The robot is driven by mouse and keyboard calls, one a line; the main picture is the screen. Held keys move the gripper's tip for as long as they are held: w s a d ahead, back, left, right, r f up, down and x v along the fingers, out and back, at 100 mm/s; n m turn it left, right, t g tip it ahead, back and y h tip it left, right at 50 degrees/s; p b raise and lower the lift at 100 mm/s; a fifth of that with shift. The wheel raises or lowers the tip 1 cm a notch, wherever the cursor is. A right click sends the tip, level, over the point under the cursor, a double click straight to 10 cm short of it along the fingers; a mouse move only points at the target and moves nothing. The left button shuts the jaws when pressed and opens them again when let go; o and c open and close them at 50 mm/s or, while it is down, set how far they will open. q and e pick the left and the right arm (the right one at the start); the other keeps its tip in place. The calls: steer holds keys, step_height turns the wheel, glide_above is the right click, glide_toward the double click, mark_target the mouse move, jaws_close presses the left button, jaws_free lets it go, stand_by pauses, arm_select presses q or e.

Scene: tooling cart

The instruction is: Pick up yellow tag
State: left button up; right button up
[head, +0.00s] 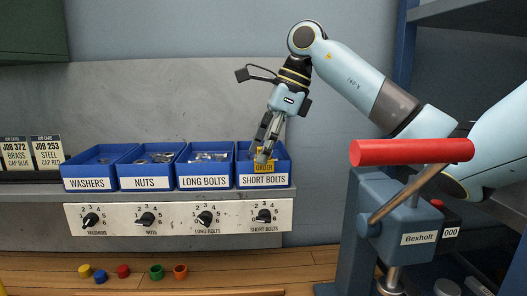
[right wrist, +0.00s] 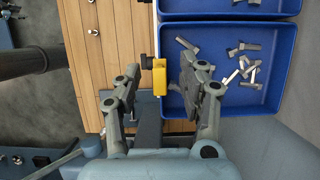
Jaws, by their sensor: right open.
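In the right wrist view the tag (right wrist: 159,78) lies between the two spread fingers of my right gripper (right wrist: 160,68), at the bin's edge. Gaps show on both sides, so the gripper is open and empty. My left gripper is out of view.
Bins for washers (head: 86,170), nuts (head: 144,170) and long bolts (head: 204,170) stand to the left. Below is a panel of dials (head: 178,219). A vise with a red handle (head: 412,151) stands at right. Colored caps (head: 123,271) lie on the wooden top.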

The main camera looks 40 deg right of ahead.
steer(key=shift+f, duration=0.25)
steer(key=c, duration=0.8)
steer(key=shift+c, duration=0.2)
step_height(320, 180, up, 9)
steer(key=p, duration=0.4)
steer(key=shift+f+p, duration=0.15)
steer(key=shift+p, duration=0.25)
steer(key=shift+r, duration=0.45)
steer(key=shift+f+b, duration=1.1)
steer(key=shift+b, duration=0.05)
